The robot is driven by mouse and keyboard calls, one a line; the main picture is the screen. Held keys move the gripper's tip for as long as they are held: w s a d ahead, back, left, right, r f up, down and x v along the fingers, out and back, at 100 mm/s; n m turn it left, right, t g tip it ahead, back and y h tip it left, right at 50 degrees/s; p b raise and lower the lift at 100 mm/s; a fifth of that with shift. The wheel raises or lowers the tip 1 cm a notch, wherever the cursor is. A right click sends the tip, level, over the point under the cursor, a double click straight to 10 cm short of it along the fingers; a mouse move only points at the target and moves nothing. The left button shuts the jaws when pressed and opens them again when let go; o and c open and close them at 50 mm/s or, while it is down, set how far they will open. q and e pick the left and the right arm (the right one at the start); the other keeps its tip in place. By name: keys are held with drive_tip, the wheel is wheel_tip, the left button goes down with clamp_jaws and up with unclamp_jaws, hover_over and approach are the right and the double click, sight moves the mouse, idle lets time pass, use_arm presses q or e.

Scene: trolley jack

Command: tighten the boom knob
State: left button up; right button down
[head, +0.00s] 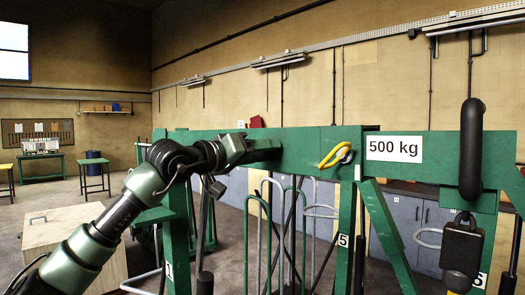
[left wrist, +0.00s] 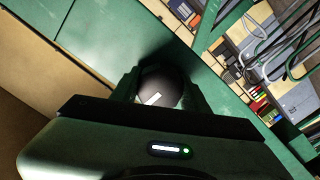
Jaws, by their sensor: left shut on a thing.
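The green boom (head: 420,146) runs across the head view, with a "500 kg" label on its side. My left gripper (head: 262,143) reaches in from the left and is at the boom's near side. In the left wrist view, a round black knob (left wrist: 160,88) with a small pale mark sits between the two fingers of the left gripper (left wrist: 160,98). The fingers are shut on the knob, one at each side. In the head view the knob is mostly hidden by the gripper. My right gripper is not in view.
A yellow loop (head: 335,155) is on the boom right of my gripper. A big black hook (head: 471,150) with a dark block hangs at the right. Green uprights and bent metal tubes stand below the boom. A wooden box (head: 62,235) stands at the lower left.

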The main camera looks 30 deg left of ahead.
sight(258, 154)
use_arm(q)
drive_tip(key=shift+f+m, duration=0.2)
drive_tip(key=shift+m, duration=0.2)
drive_tip(key=o, duration=1.4)
drive_tip(key=shift+c, duration=0.2)
drive_tip(key=shift+r, duration=0.1)
drive_tip(key=b+v, duration=0.4)
drive_tip(key=v, duration=0.3)
drive_tip(key=shift+s+a, duration=0.1)
drive_tip(key=shift+s, duration=0.25)
